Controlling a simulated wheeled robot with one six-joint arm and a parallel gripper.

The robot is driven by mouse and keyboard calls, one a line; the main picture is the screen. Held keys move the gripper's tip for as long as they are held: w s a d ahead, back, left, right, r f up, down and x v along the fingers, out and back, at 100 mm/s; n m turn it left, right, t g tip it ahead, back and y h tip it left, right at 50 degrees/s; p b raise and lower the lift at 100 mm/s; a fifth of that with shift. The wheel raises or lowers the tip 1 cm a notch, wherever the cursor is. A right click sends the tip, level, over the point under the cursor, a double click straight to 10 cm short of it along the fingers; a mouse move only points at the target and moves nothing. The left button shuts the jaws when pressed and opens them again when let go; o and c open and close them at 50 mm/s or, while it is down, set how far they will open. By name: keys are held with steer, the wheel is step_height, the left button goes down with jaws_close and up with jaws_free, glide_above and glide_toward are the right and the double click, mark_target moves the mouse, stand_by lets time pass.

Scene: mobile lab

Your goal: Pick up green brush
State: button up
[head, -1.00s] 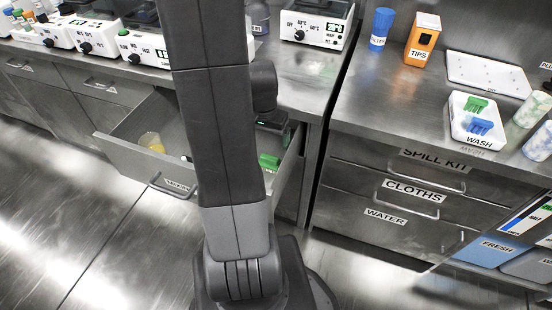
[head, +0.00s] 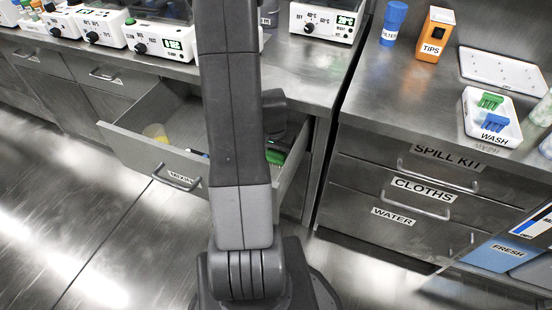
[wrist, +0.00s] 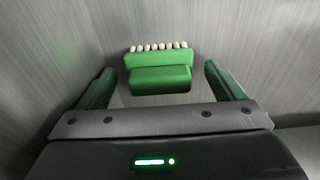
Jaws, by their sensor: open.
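A green brush (wrist: 160,72) with a row of pale bristles lies inside the open drawer, seen in the wrist view. My gripper (wrist: 160,68) is open, with one dark green finger on each side of the brush and a gap to both. Bristles face away from the gripper's body. In the head view a bit of green (head: 275,157) shows in the drawer beside my arm; my arm hides most of the gripper there.
The open drawer (head: 150,153) has walls close around my gripper and holds a yellowish beaker (head: 155,132) at left. On the right counter, a white WASH tray (head: 507,137) holds another green brush (head: 490,101) and a blue one (head: 495,122). An orange TIPS box (head: 436,35) stands behind.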

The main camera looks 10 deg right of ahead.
mark_target(276, 152)
steer(key=c, duration=1.1)
steer(key=shift+r, duration=0.15)
step_height(276, 152, up, 18)
steer(key=p, duration=0.4)
steer(key=shift+o, duration=1.1)
steer(key=shift+c, duration=0.4)
